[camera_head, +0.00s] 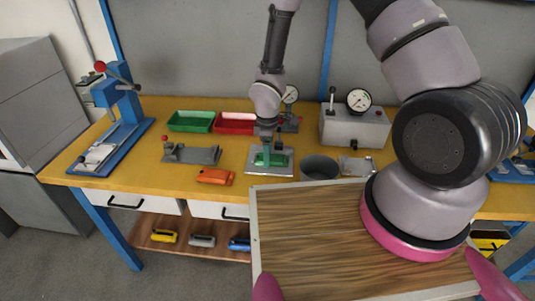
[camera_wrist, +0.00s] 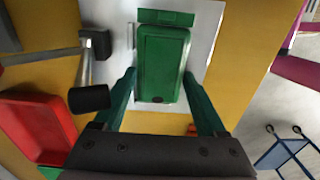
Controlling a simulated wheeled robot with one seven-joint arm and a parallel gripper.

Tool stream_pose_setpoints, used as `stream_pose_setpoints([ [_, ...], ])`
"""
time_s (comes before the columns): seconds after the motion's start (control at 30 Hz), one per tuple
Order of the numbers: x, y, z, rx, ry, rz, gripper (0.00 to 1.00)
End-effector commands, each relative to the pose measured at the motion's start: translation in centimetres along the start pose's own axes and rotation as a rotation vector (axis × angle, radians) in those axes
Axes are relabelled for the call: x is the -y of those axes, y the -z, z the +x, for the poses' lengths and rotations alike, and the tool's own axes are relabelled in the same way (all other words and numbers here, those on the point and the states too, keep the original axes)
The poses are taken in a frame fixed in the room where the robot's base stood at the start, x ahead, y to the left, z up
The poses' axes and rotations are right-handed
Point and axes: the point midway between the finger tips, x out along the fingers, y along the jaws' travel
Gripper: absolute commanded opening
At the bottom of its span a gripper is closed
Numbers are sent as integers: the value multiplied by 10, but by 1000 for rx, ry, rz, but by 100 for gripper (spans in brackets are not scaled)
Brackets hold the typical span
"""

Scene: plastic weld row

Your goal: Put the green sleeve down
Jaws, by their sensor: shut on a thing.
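The green sleeve (camera_wrist: 162,62) is a box-like piece with a separate green strip at its far end in the wrist view. My gripper (camera_wrist: 160,76) has its two dark green fingers on either side of the sleeve and is shut on it. In the head view my gripper (camera_head: 267,148) points down over a pale metal plate (camera_head: 284,170) on the yellow bench, with the green sleeve (camera_head: 270,159) low over that plate. I cannot tell whether the sleeve touches the plate. The arm partly hides the sleeve in the head view.
Green (camera_head: 190,122) and red (camera_head: 234,124) bins stand behind. A grey fixture (camera_head: 192,154) and orange tool (camera_head: 215,176) lie left. A blue press (camera_head: 122,105) stands far left.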

Motion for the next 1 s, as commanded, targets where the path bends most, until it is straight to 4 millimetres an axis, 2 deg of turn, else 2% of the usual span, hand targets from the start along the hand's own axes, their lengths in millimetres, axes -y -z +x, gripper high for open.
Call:
stream_pose_setpoints([
  [0.03,0,0,1,0,0,0,85],
  [0.07,0,0,0,0,0,0,97],
  [0.1,0,0,0,0,0,0,100],
  [0.33,0,0,-1,0,0,0,100],
  [0.47,-1,1,-12,-3,-2,1,100],
  [0.8,-2,0,-82,-4,-4,3,100],
  [1.0,-1,0,-112,-2,-1,2,100],
])
